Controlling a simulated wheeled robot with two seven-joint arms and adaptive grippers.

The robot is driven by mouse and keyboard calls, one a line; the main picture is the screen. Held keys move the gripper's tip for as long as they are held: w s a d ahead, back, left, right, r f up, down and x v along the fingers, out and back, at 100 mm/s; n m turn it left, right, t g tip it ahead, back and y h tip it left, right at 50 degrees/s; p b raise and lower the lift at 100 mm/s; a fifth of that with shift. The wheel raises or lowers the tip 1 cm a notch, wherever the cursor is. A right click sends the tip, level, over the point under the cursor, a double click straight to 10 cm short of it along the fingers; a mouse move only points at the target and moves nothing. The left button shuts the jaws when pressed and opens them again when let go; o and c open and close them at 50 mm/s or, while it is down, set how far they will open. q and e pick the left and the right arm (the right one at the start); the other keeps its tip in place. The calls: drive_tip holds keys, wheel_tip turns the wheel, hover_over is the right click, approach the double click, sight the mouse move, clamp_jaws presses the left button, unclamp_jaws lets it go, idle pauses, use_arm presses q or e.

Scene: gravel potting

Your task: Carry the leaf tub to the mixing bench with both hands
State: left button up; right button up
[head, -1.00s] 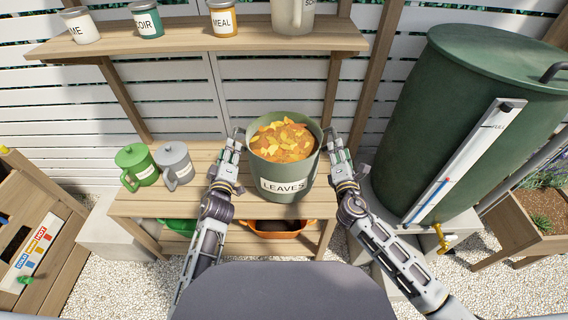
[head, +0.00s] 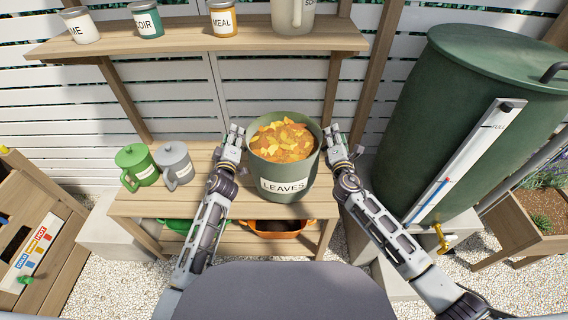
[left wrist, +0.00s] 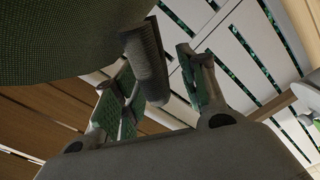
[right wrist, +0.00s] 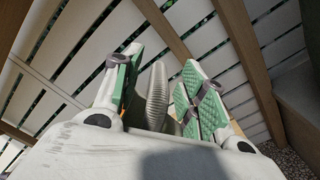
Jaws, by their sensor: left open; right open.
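The leaf tub (head: 285,177) is a grey-green round tub labelled LEAVES, full of orange and yellow leaves. It stands upright on the wooden bench (head: 138,206) in the head view. My left gripper (head: 236,130) is open at its left side; my right gripper (head: 330,130) is open at its right side. In the left wrist view, a grey ridged handle (left wrist: 147,60) lies between the open fingers, with the dark tub wall (left wrist: 70,35) at upper left. In the right wrist view, a ridged handle (right wrist: 156,95) shows between the open fingers. Contact cannot be told.
Green (head: 135,163) and grey (head: 174,162) lidded cans stand left of the tub. A shelf (head: 180,43) with labelled pots is above. A large green barrel (head: 455,130) stands close on the right. An orange container (head: 280,228) is below the bench top.

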use_arm(q)
drive_tip(key=shift+w, duration=0.6)
use_arm(e)
drive_tip(key=shift+w, duration=0.65)
use_arm(q)
clamp_jaws()
use_arm(e)
clamp_jaws()
drive_tip(key=shift+r, duration=0.1)
